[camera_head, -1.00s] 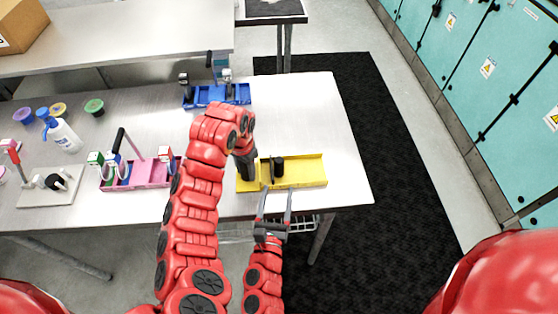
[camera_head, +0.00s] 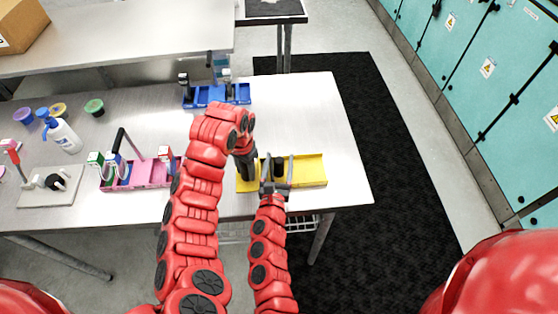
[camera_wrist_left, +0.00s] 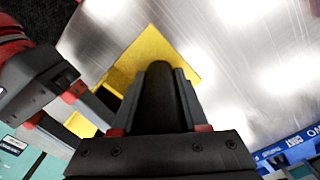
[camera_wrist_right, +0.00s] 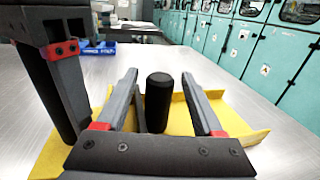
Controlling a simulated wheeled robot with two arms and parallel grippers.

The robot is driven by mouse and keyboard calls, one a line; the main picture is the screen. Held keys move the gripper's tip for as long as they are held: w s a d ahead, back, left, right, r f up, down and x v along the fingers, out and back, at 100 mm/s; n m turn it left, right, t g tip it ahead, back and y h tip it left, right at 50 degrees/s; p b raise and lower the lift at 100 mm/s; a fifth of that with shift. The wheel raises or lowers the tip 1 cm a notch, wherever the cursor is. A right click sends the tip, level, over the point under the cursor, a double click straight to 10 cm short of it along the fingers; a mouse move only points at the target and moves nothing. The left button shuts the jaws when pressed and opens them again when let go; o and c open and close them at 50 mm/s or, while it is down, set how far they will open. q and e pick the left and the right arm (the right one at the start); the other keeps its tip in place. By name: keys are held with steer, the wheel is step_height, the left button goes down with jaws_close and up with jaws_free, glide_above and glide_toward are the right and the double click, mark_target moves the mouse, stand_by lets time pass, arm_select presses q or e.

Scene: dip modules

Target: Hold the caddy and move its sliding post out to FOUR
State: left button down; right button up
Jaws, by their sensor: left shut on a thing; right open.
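The yellow caddy (camera_head: 310,172) lies near the front right edge of the table. A black upright post (camera_head: 278,166) stands in it; it also shows in the right wrist view (camera_wrist_right: 158,100). My left gripper (camera_head: 249,176) points down at the caddy's left end. In the left wrist view it is shut on a dark round upright part (camera_wrist_left: 160,95), seemingly the caddy's handle. My right gripper (camera_head: 278,163) comes in low from the front. It is open, with one finger on each side of the black post. No FOUR marking is legible.
A pink caddy (camera_head: 150,172) stands to the left and a blue caddy (camera_head: 215,95) behind. A spray bottle (camera_head: 62,135) and several small bowls are at the far left. The table right of the yellow caddy is clear.

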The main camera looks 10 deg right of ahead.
jaws_close()
stand_by(0.3)
stand_by(1.1)
